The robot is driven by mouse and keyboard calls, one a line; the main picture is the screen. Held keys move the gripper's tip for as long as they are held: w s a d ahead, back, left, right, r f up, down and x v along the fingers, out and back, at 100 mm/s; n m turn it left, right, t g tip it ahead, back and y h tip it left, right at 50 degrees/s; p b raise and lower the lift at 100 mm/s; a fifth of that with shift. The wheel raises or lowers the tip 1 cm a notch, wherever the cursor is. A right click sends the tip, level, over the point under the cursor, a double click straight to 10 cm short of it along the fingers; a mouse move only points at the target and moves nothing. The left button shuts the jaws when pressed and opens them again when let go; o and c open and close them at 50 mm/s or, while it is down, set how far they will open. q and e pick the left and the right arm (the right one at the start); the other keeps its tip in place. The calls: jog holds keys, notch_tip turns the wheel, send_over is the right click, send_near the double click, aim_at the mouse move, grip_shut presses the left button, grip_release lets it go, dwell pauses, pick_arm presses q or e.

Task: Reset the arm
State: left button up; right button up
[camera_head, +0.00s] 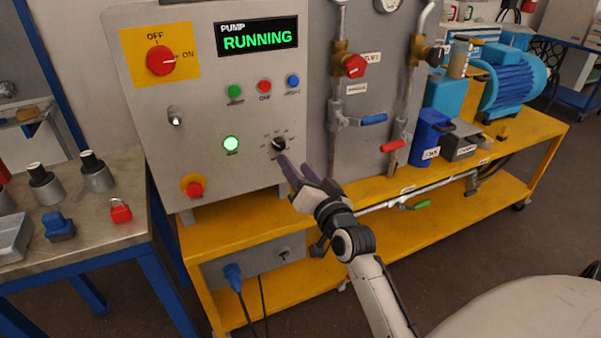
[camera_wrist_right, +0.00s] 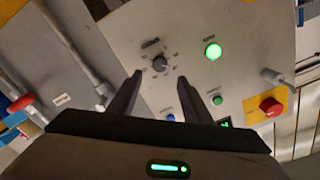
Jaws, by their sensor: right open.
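My right arm comes in from the lower right in the head view. Its right gripper (camera_head: 296,162) is in front of the lower right of the grey control panel (camera_head: 190,108), close to a small black selector knob (camera_head: 279,144). In the right wrist view the two dark fingers of the gripper (camera_wrist_right: 159,78) are apart, with nothing between them. The knob (camera_wrist_right: 159,64) shows just beyond the fingertips. I cannot tell whether a finger touches it. My left gripper is not in view.
The panel display (camera_head: 257,37) reads PUMP RUNNING, and a green lamp (camera_head: 231,143) is lit. Pipes with red-handled (camera_head: 354,66) and blue-handled valves stand right of the panel. A metal table (camera_head: 105,222) at left holds a red padlock (camera_head: 120,210). Floor at front right is open.

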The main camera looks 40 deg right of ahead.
jog(key=shift+v, duration=1)
jog(key=shift+w+a, duration=0.1)
jog(key=s+a+f+n+g+y, duration=0.2)
jog(key=s+a+f+n+g, duration=0.1)
jog(key=s+a+f, duration=0.4)
jog(key=s+a+f+n+g+y, duration=0.2)
jog(key=s+a+f+n+g, duration=0.1)
jog(key=s+a+f, duration=0.4)
jog(key=s+a+f+n+g+y, duration=0.2)
jog(key=s+a+f+n, duration=0.3)
jog(key=s+f, duration=0.7)
notch_tip(320, 180, down, 4)
jog(key=shift+a+f+n+g, duration=0.1)
jog(key=shift+a+n+g, duration=0.2)
jog(key=shift+a+g, duration=0.5)
jog(key=shift+w+a, duration=0.1)
jog(key=shift+a, duration=0.1)
